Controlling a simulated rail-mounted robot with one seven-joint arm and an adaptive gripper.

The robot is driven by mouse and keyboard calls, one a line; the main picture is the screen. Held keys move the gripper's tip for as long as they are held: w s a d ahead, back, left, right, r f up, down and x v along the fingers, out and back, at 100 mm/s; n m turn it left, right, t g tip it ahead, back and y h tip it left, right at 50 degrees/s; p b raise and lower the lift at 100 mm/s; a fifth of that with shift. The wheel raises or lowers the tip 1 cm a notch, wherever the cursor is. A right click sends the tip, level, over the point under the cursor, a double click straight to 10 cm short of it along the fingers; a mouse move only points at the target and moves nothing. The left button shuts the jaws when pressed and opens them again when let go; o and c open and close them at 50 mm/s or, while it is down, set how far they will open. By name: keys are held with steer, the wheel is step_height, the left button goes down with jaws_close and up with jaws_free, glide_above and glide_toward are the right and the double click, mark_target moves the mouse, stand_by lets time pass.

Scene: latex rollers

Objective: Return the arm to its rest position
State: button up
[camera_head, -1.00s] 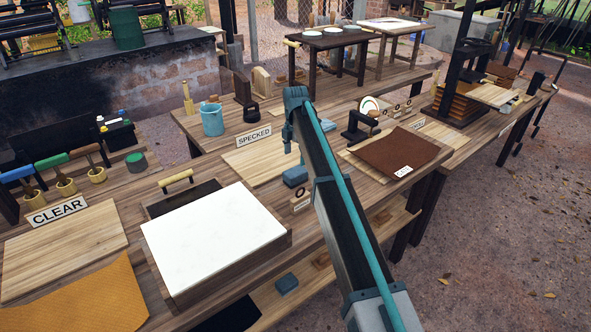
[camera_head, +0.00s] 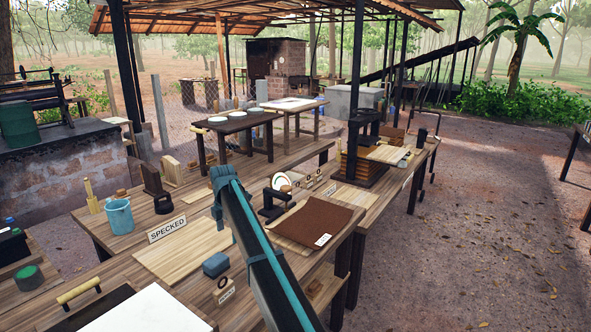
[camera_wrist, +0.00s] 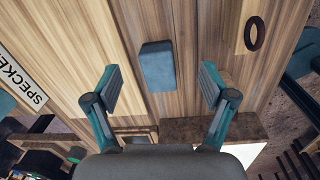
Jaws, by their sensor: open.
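My arm (camera_head: 262,255) reaches out over the workbench in the head view, and its far end is near the SPECKED board. My gripper (camera_wrist: 161,84) shows in the wrist view with its two teal fingers spread apart and nothing between them in their grip. A blue-grey block (camera_wrist: 157,66) lies on the wooden bench below, seen between and beyond the fingertips. The same block (camera_head: 215,264) sits just left of my arm in the head view. My fingers are not clearly visible in the head view.
The SPECKED sign (camera_head: 167,228) stands behind a pale board (camera_head: 183,250). A blue bucket (camera_head: 119,216) is at the left. A brown sheet (camera_head: 311,221) lies right of my arm. A white slab (camera_head: 143,309) is at the front. Open ground (camera_head: 480,220) lies to the right.

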steer(key=w+d+f+m+t+p, duration=0.1)
steer(key=w+d+m, duration=0.3)
steer(key=d, duration=0.7)
steer(key=w+d+f+m+t+p, duration=0.1)
steer(key=w+d+m+t, duration=0.1)
steer(key=w+d, duration=0.65)
steer(key=w+d+f+m+t, duration=0.1)
steer(key=w+d+m, duration=0.25)
steer(key=d, duration=0.85)
steer(key=s+d+f+m+p, duration=0.1)
steer(key=d+f+m, duration=0.15)
steer(key=d, duration=0.45)
steer(key=s+d+f+m+p, duration=0.15)
steer(key=d+f, duration=0.25)
steer(key=d, duration=0.4)
steer(key=s+f+m+g+p, duration=0.1)
steer(key=s+f+m+g, duration=0.25)
steer(key=s+f, duration=1.2)
steer(key=s+f+m+g+p, duration=0.2)
steer(key=s+f+m, duration=0.2)
steer(key=s+f, duration=1.15)
steer(key=s+r+m+g+p, duration=0.1)
steer(key=s+m+g, duration=0.5)
steer(key=s, duration=4.1)
steer(key=shift+s+a+m+p, duration=0.2)
steer(key=shift+s+m+p, duration=0.15)
steer(key=shift+m+p, duration=0.4)
